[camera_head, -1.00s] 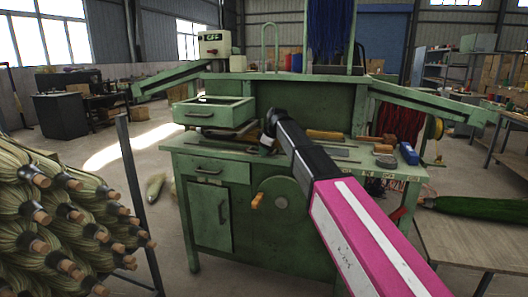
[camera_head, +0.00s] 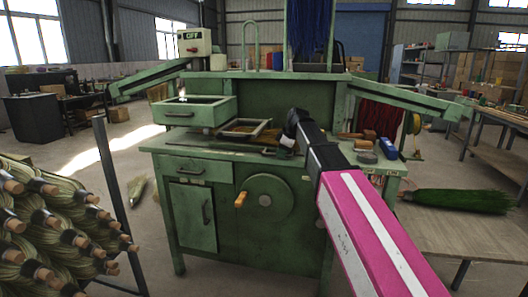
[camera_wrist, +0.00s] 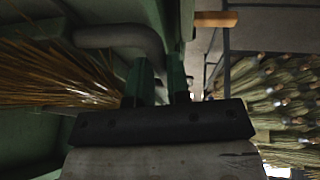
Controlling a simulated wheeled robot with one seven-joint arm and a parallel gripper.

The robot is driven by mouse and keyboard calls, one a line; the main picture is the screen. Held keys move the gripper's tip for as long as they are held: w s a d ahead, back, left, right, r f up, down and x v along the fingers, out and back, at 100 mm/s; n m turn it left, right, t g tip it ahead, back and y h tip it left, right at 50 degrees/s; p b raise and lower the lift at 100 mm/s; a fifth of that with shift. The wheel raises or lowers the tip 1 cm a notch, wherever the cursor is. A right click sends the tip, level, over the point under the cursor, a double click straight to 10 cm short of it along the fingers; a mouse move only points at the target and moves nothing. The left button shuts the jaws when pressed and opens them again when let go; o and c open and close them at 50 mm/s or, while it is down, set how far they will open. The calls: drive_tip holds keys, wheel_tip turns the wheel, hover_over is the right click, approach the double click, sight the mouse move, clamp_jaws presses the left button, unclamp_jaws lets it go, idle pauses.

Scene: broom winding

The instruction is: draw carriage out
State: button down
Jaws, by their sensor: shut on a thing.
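A low grey-framed carriage (camera_head: 245,128) shows on the bench top left of my gripper, with brown material inside or behind its frame. My gripper (camera_head: 287,142) is at the front of the bench top, at the carriage's right end. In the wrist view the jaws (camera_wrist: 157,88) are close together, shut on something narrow. A thick bent grey bar (camera_wrist: 120,38) runs to them, seemingly the carriage's handle. Brown straw (camera_wrist: 50,75) fans out left of the jaws. The exact contact is too dark to see.
A green open-topped drawer (camera_head: 200,110) juts out at the bench's left. Below are a crank wheel (camera_head: 266,202) with a wooden knob (camera_head: 241,199) and a cabinet door (camera_head: 193,218). A blue block (camera_head: 389,148) lies on the bench's right.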

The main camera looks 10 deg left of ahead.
drive_tip(key=s+d, duration=0.1)
drive_tip(key=d, duration=1.8)
drive_tip(key=shift+s+d, duration=0.3)
drive_tip(key=shift+d, duration=0.1)
drive_tip(key=shift+f, duration=0.1)
drive_tip(key=c, duration=1.1)
unclamp_jaws()
drive_tip(key=shift+d, duration=0.1)
drive_tip(key=v, duration=1.1)
